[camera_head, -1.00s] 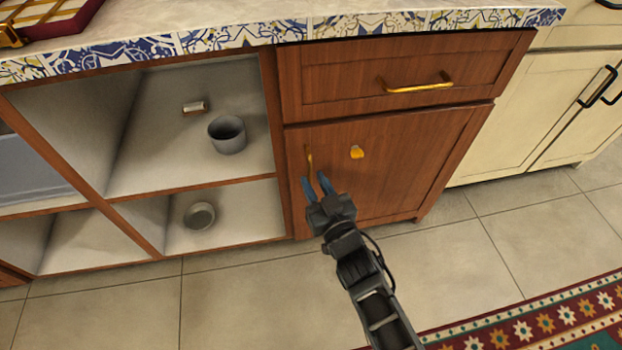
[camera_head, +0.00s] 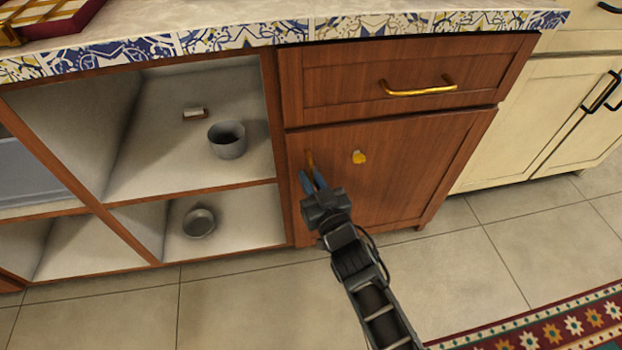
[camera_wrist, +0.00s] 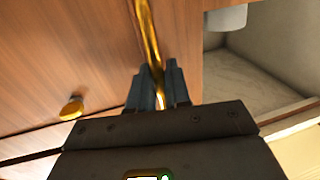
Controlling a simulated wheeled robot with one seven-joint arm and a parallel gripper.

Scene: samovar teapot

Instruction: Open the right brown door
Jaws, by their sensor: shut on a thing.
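The right brown door (camera_head: 405,175) is a wooden cabinet door below a drawer, and it looks closed. Its thin gold handle (camera_head: 310,160) stands upright near the door's left edge. My gripper (camera_head: 312,181) is at the handle's lower part, with its blue fingers around it. In the wrist view the handle (camera_wrist: 147,38) runs down between the two fingers (camera_wrist: 158,88), and the gripper is shut on it. The fingers hide the handle's lower end in the head view. A small yellow knob (camera_head: 359,157) sits on the door to the right of the handle; it also shows in the wrist view (camera_wrist: 72,108).
A brown drawer (camera_head: 400,75) with a gold pull (camera_head: 420,90) is above the door. Open shelves to the left hold a grey cup (camera_head: 227,140) and a grey bowl (camera_head: 198,222). Tiled floor in front is clear; a patterned rug (camera_head: 560,325) lies at lower right.

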